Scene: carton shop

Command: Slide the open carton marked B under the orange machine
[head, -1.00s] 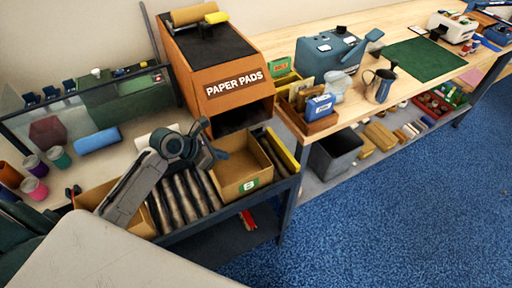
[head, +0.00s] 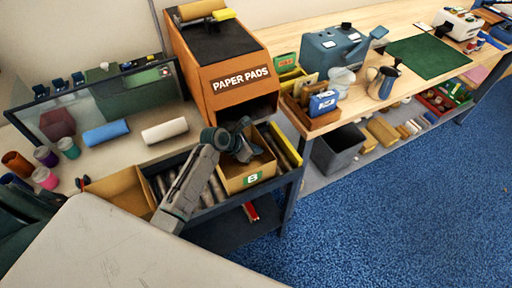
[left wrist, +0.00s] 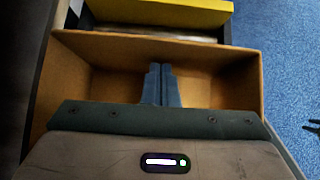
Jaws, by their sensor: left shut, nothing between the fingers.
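The open carton marked B (head: 237,184) stands upright on the roller bench, just in front of the dark opening of the orange machine (head: 238,98) lettered PAPER PADS. A green B label is on its near wall. My left gripper (head: 246,150) is over the carton's open top, with its hand covering part of the rim. In the left wrist view the two fingers (left wrist: 160,70) are shut with nothing between them and point into the carton (left wrist: 215,62). Whether they touch a wall I cannot tell. My right gripper is not in view.
Another open carton (head: 118,188) stands left on the rollers (head: 160,184). A narrow box with yellow (head: 284,145) sits close along the right of carton B. A wooden bin (head: 310,121) is on the bench beyond. The blue floor at right is clear.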

